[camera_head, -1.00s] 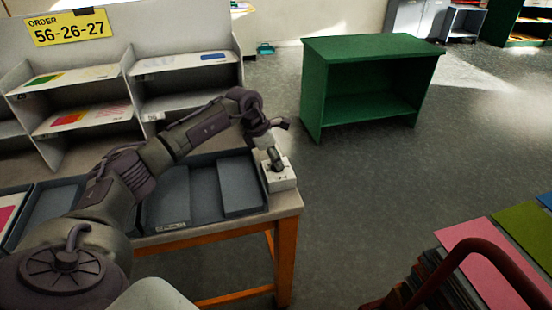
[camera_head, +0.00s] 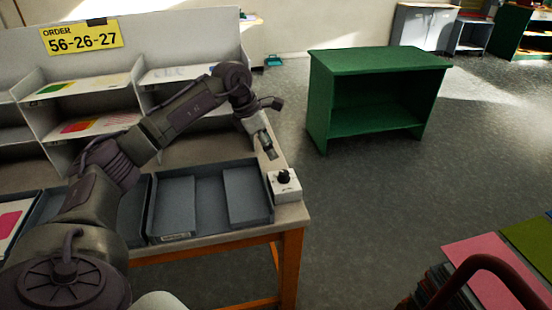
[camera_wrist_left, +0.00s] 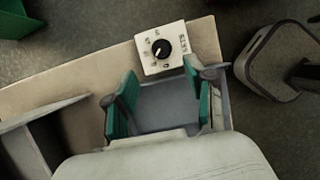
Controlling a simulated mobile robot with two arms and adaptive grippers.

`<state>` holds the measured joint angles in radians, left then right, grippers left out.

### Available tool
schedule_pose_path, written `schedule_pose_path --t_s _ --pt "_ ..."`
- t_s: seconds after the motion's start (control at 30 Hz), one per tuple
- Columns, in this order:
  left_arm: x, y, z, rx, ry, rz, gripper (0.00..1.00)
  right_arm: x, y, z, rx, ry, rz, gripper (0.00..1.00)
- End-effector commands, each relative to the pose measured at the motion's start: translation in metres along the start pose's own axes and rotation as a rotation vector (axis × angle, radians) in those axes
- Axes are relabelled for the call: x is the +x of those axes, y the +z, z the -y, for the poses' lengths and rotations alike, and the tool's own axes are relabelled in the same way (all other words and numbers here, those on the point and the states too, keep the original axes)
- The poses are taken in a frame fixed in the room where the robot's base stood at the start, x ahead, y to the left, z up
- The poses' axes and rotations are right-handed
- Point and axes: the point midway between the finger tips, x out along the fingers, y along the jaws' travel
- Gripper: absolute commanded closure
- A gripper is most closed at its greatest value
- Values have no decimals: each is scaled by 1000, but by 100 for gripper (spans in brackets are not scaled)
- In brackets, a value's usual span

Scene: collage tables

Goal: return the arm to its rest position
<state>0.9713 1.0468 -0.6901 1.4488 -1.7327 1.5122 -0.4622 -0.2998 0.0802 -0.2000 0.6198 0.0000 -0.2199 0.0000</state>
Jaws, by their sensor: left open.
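My left arm reaches over the table from the left in the head view. Its gripper (camera_head: 268,150) points down, above and behind a small white box with a black knob (camera_head: 286,182). In the left wrist view the gripper (camera_wrist_left: 160,98) shows two green-padded fingers spread apart with nothing between them. The white box (camera_wrist_left: 150,68) with its black knob lies beyond the fingertips there, apart from them. My right gripper is not in view.
The table (camera_head: 205,240) holds grey trays (camera_head: 266,212) and a sorting shelf (camera_head: 130,99) with coloured sheets. A green cabinet (camera_head: 372,62) stands on the floor beyond. Stacked coloured boards (camera_head: 490,265) are at lower right. Open floor lies between.

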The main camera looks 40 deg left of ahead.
Motion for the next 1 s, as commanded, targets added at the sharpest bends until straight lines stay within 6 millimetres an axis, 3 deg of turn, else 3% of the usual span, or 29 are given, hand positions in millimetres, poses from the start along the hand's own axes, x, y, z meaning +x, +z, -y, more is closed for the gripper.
schedule_pose_path --t_s 0.2,0.77,0.87,1.0 --pt "-18 0 0 0 0 -1 45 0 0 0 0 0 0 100" --pt "-19 0 0 1 -1 1 45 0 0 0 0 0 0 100" --pt "-11 10 9 9 -20 34 45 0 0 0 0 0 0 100" --pt "20 52 50 19 -115 204 45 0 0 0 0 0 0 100"
